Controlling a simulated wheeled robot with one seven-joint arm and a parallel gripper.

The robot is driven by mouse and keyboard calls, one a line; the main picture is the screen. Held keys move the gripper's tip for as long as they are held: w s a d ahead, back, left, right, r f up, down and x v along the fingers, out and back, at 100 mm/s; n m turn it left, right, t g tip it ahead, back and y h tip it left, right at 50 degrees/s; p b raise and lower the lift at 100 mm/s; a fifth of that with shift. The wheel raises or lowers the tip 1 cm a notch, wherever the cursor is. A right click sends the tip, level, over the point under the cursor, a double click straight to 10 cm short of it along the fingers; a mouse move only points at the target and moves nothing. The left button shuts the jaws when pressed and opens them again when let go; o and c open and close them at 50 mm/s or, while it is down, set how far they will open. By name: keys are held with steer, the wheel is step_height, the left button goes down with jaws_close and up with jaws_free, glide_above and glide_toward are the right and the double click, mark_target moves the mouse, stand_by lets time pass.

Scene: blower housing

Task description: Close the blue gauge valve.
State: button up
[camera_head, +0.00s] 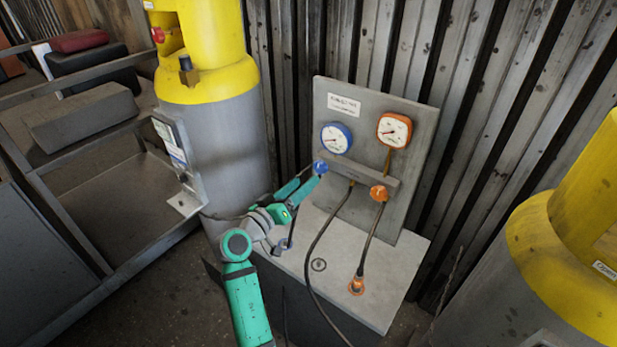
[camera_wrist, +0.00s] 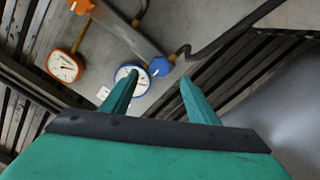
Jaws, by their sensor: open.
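The blue valve knob (camera_head: 320,167) sits low on the left side of the grey gauge panel (camera_head: 410,205), below the blue-rimmed gauge (camera_head: 336,138). In the wrist view the blue knob (camera_wrist: 160,67) lies just beyond and between my fingertips, with the blue gauge (camera_wrist: 131,78) to its left. My gripper (camera_wrist: 158,78) is open with green fingers and holds nothing. In the head view my gripper (camera_head: 303,183) reaches up to the knob from the lower left. I cannot tell whether a finger touches the knob.
An orange gauge (camera_head: 394,130) and orange knob (camera_head: 379,193) sit to the right on the panel. A dark hose (camera_head: 318,240) hangs down across the pale bench top (camera_head: 335,262). Yellow-topped cylinders stand left (camera_head: 210,110) and right (camera_head: 560,255), with a corrugated wall behind.

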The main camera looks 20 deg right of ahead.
steer(key=shift+v, duration=1.75)
steer(key=s+a+f+n+t+y, duration=0.1)
steer(key=s+a+f+n+y, duration=0.2)
steer(key=f, duration=0.6)
steer(key=s+a+f+n+t+y, duration=0.1)
steer(key=s+f+n+t+y, duration=0.15)
steer(key=s+f, duration=0.4)
steer(key=s+a+f+n+y, duration=0.1)
steer(key=s+a+f+y, duration=0.4)
steer(key=s+f, duration=0.6)
steer(key=s+a+r+y, duration=0.1)
steer(key=s+a+y, duration=0.25)
steer(key=s, duration=1.35)
steer(key=s+a+r+m, duration=0.1)
steer(key=s+r+m, duration=0.1)
steer(key=s+r, duration=0.6)
steer(key=s+t, duration=0.1)
steer(key=s, duration=0.3)
steer(key=shift+r+m, duration=0.25)
steer(key=shift+m, duration=0.1)
